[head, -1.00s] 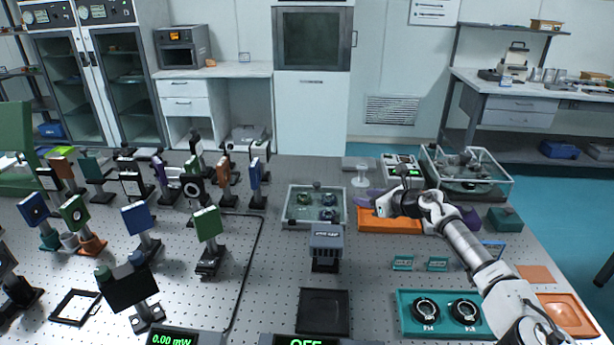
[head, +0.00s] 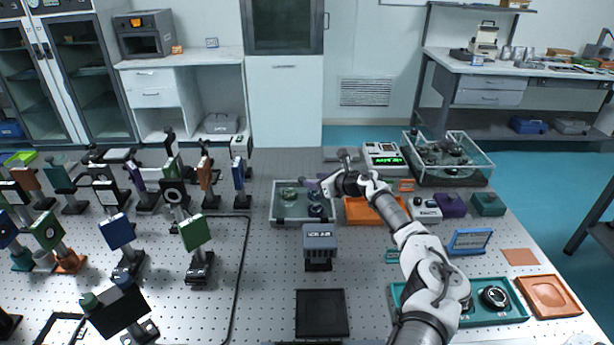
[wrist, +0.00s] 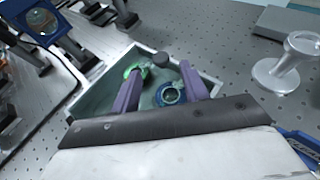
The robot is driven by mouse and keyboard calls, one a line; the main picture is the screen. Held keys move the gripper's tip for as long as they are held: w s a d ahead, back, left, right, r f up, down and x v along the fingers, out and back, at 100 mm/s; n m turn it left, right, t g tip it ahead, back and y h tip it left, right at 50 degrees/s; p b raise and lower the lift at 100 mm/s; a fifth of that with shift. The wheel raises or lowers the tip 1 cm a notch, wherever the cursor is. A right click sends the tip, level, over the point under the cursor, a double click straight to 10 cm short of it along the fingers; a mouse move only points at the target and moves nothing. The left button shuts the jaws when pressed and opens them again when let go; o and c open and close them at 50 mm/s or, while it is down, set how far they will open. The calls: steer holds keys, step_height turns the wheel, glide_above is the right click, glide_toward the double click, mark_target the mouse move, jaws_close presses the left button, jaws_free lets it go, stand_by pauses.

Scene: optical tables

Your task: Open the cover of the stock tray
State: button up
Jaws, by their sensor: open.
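The clear-walled tray (head: 290,219) stands near the middle of the table, with a green part and a blue-rimmed round part inside. I take it as the stock tray; its rim also shows in the wrist view (wrist: 213,80). My gripper (head: 313,186) is over the right part of the tray. Contact with the knob is not visible.
An orange tray (head: 361,212) sits just right of the clear tray. A grey-blue boxed device (head: 318,242) stands in front. Several optic mounts (head: 117,232) crowd the left. A larger clear bin (head: 480,172) is back right. A pale pedestal (wrist: 275,75) stands beside the tray.

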mark_target(302, 179)
steer(key=shift+p+x, duration=0.4)
steer(key=shift+x, duration=1.95)
jaws_close()
